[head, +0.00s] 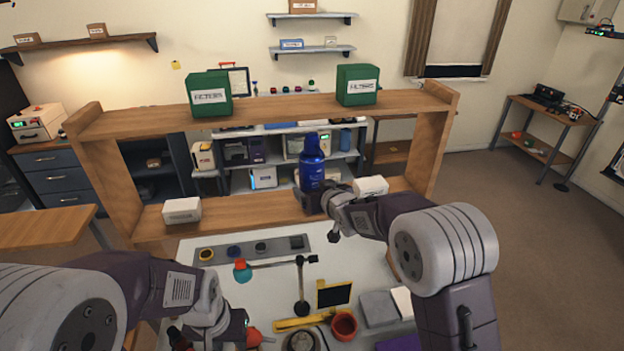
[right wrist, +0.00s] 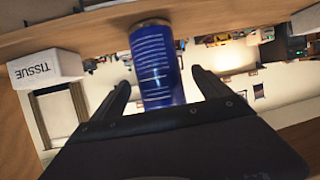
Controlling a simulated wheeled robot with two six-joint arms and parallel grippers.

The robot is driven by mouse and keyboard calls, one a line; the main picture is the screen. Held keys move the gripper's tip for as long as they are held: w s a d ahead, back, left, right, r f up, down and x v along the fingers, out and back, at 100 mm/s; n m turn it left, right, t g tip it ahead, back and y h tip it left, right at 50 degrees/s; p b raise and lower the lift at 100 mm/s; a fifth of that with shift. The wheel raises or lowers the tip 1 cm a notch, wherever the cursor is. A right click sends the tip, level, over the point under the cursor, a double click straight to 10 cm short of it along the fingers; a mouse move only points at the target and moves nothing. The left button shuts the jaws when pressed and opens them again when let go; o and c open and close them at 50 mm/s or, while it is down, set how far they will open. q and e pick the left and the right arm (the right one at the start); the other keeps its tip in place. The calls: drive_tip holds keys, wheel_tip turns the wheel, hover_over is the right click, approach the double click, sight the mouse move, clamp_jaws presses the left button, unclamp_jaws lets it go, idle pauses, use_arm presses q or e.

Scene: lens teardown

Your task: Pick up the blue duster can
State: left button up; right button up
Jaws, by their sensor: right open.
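The blue duster can (head: 312,168) stands upright on the lower board of the wooden shelf (head: 235,217), right of centre in the head view. My right gripper (head: 318,203) is at the can's lower part, at the shelf's front. In the right wrist view, which is upside down, the can (right wrist: 157,62) shows between the two spread fingers of my open right gripper (right wrist: 160,84), with gaps on both sides. My left gripper (head: 215,330) is low over the white worktable, partly hidden by its own wrist; its jaw is unclear.
A white tissue box (right wrist: 46,67) stands beside the can; it also shows in the head view (head: 370,186). Another white box (head: 182,211) is on the board's left. Green filter boxes (head: 209,94) sit on the upper board. The worktable holds a stand (head: 302,285) and red bowl (head: 344,326).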

sight(312, 184)
drive_tip(key=p+x, duration=0.2)
drive_tip(key=x, duration=0.1)
drive_tip(key=shift+w, duration=0.4)
drive_tip(key=shift+w+a+f, duration=0.15)
drive_tip(key=shift+w+f, duration=0.1)
drive_tip(key=shift+w, duration=0.15)
drive_tip(key=shift+s+r, duration=0.15)
drive_tip(key=shift+s, duration=0.15)
drive_tip(key=c, duration=0.9)
clamp_jaws()
use_arm(q)
wheel_tip(312, 184, up, 3)
drive_tip(key=shift+w+f, duration=0.1)
drive_tip(key=shift+w, duration=0.05)
use_arm(e)
drive_tip(key=shift+w, duration=0.15)
